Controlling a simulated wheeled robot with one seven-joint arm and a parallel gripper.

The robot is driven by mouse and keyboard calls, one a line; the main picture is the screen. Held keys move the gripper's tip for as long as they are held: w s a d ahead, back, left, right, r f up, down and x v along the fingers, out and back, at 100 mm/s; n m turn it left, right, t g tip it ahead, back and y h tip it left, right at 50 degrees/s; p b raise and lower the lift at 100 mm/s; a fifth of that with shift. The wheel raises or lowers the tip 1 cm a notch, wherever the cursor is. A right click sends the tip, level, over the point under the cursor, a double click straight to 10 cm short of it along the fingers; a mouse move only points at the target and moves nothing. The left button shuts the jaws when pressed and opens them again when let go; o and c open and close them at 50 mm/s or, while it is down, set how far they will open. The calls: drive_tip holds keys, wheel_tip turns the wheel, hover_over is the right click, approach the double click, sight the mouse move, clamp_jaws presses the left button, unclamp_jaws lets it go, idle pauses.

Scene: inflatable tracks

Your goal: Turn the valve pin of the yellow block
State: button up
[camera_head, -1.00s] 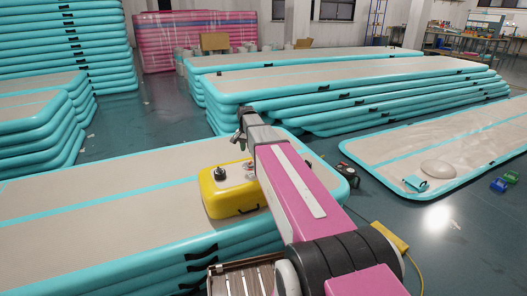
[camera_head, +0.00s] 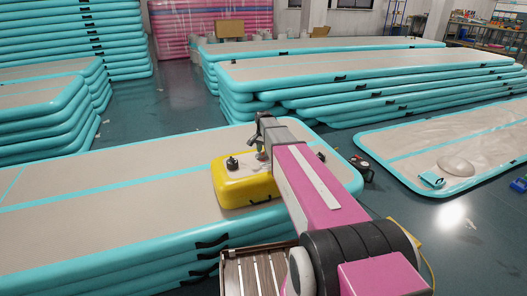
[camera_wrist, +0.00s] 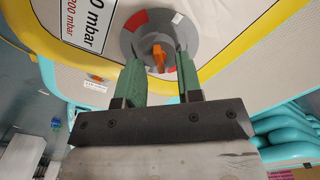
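The yellow block (camera_head: 232,192) with a beige top sits on a stack of teal-edged mats. A black knob (camera_head: 232,163) stands on the left of its top. My gripper (camera_head: 262,153) is over the right part of the top and hides the fitting there. In the wrist view, an orange valve pin (camera_wrist: 158,56) stands at the centre of a grey round dial (camera_wrist: 156,22) with red and white marks. My gripper's green fingers (camera_wrist: 159,62) are apart, one on each side of the pin, with gaps showing between them and it.
The mat stack (camera_head: 110,205) has free room left of the block. More mat stacks (camera_head: 350,80) stand behind, and a low mat (camera_head: 440,150) lies at the right. A white label (camera_wrist: 85,25) lies beside the dial.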

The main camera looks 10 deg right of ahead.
drive_tip(key=shift+f, duration=0.2)
clamp_jaws()
drive_tip(key=shift+m, duration=0.3)
drive_tip(key=shift+s+m, duration=0.1)
drive_tip(key=shift+m, duration=2.7)
unclamp_jaws()
